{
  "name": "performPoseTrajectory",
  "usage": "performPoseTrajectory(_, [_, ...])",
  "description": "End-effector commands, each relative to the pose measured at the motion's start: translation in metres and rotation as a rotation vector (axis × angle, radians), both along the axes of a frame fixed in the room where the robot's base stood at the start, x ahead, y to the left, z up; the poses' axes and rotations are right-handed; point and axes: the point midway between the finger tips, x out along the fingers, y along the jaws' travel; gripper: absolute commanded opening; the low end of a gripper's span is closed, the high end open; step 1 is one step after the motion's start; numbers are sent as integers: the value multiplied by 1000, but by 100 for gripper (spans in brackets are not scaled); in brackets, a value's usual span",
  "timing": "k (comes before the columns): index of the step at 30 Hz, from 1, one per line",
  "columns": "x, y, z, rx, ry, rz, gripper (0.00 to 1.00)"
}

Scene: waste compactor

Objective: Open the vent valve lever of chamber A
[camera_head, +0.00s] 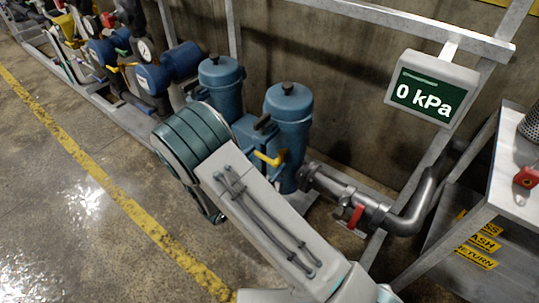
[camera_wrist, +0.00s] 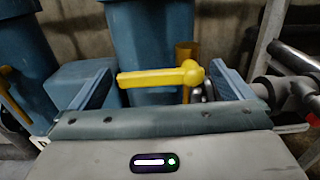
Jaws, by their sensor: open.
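A yellow vent valve lever (camera_wrist: 150,78) lies roughly level across the wrist view, its round hub at the right end. It also shows in the head view (camera_head: 270,158) in front of two blue canisters. My gripper (camera_wrist: 163,86) is open, one finger left of the lever and one right near the hub. The lever appears in the gap between the fingers; I cannot tell whether either touches it. In the head view my arm covers much of the gripper. No chamber label is readable.
Blue canisters (camera_head: 288,112) stand close behind the lever. A grey pipe (camera_head: 338,182) with a red handle (camera_head: 355,215) runs to the right. A display (camera_head: 432,92) reads 0 kPa. A metal table (camera_head: 521,190) stands at far right. The floor at left is clear.

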Motion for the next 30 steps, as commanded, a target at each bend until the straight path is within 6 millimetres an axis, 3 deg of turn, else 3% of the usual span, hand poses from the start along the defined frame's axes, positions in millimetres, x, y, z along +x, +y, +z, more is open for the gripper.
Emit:
performPoseTrajectory(6, [20, -16, 0, 0, 0, -1, 100])
performPoseTrajectory(17, [25, -20, 0, 1, 1, 0, 100])
performPoseTrajectory(20, [25, -20, 0, 1, 1, 0, 78])
performPoseTrajectory(24, [25, -20, 0, 1, 1, 0, 41])
performPoseTrajectory(30, [25, -19, 0, -10, 9, 1, 41])
